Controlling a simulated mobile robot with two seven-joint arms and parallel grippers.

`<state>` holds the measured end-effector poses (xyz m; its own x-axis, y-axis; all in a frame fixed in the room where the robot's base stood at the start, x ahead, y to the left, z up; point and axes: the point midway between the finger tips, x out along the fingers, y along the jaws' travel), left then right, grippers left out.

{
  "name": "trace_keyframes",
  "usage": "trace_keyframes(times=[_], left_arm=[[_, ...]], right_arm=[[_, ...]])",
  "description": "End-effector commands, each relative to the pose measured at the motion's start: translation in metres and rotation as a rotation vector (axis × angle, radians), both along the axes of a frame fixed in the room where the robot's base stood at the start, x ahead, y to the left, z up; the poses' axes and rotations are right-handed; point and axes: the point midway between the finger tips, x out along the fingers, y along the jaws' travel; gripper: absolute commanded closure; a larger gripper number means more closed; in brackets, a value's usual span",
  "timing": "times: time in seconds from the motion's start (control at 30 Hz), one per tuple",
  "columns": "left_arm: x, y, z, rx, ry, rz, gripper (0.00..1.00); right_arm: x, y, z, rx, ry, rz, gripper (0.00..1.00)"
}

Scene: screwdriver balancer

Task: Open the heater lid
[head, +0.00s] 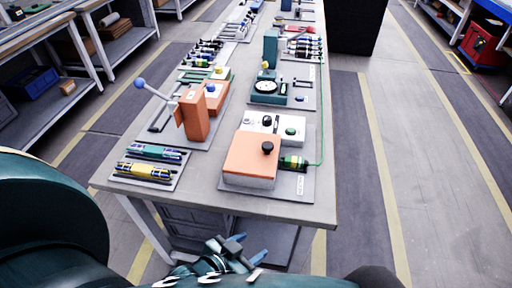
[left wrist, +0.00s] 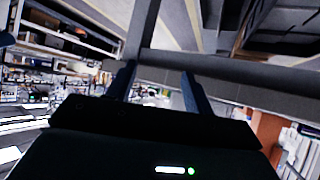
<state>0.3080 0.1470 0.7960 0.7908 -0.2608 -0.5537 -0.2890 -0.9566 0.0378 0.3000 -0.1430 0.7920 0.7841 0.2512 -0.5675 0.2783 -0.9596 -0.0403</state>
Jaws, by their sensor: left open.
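The heater (head: 248,182) is a white box near the front edge of the workbench, with an orange lid (head: 252,154) on top. The lid lies flat and closed, with a black knob (head: 267,148) on it. My left gripper (head: 240,250) is low in front of the bench, below the tabletop edge and apart from the heater. In the left wrist view its two fingers (left wrist: 157,75) are spread with nothing between them. The heater cannot be made out in that view. My right gripper does not show.
A control box (head: 266,124) with knobs sits just behind the lid. An orange lever press (head: 194,115) and a tray of yellow and green tools (head: 146,173) stand left. The bench's front edge (head: 280,211) lies between gripper and heater.

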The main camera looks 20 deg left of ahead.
Motion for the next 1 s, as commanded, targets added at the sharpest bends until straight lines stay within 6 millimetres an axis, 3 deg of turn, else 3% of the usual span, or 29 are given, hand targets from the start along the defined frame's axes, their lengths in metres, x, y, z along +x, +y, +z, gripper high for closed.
trace_keyframes(times=[0.17,0.4,0.6,0.77,1.0], left_arm=[[0.030,0.034,0.030,-0.007,-0.069,-0.079,0.48],[0.083,0.088,0.100,-0.029,-0.154,-0.188,0.48],[0.112,0.116,0.149,-0.037,-0.188,-0.228,0.48],[0.121,0.122,0.163,-0.042,-0.195,-0.234,0.48],[0.138,0.113,0.156,-0.046,-0.199,-0.231,0.48]], right_arm=[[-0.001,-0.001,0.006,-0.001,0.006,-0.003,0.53],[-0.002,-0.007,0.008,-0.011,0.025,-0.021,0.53],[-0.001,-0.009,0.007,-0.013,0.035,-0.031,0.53],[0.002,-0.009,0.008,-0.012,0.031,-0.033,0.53],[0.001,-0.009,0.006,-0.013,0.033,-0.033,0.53]])
